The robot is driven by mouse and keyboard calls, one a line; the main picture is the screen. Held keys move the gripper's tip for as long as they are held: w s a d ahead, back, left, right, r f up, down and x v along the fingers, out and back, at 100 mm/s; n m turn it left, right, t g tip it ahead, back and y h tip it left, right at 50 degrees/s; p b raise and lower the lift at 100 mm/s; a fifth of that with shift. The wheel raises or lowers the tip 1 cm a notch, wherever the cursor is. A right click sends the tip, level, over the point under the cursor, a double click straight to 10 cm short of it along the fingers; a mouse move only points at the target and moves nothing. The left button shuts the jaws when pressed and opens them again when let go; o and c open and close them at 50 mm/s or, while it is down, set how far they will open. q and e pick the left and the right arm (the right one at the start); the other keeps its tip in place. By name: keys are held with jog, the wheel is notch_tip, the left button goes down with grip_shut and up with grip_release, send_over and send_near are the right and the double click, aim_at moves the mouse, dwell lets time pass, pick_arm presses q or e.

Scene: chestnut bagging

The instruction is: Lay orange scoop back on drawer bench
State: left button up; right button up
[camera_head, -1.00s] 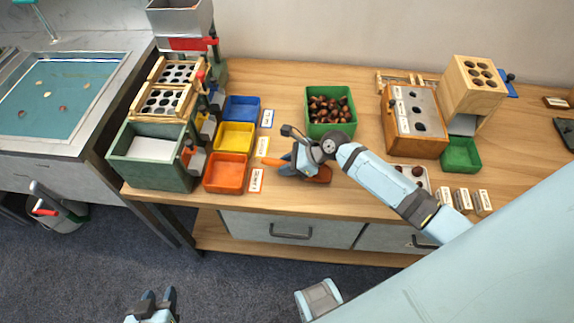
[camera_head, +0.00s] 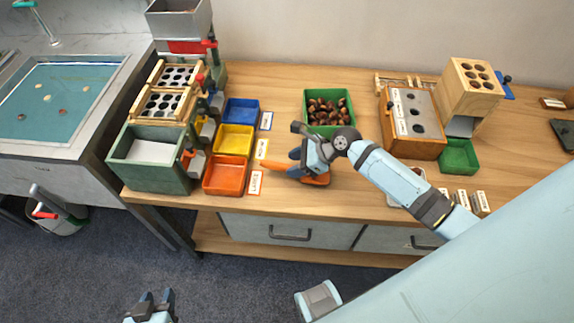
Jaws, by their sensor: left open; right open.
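The orange scoop (camera_head: 319,181) lies on the wooden drawer bench (camera_head: 375,203), near its front edge. Its handle points left toward the orange bin (camera_head: 226,174). My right gripper (camera_head: 296,162) is open, just above the scoop, and covers its middle part. I cannot tell whether the fingers touch the scoop. My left gripper (camera_head: 156,297) is open and empty, low in the picture above the floor, away from the bench.
A green bin of chestnuts (camera_head: 306,123) stands behind my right gripper. Yellow (camera_head: 236,140) and blue (camera_head: 242,111) bins stand to the left. A wooden block with holes (camera_head: 411,140) and a small green tray (camera_head: 460,157) are to the right. Two drawers are below.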

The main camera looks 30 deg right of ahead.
jog(key=v, duration=0.8)
jog(key=shift+r+p, duration=0.15)
jog(key=shift+p, duration=0.3)
jog(key=shift+s+d, duration=0.1)
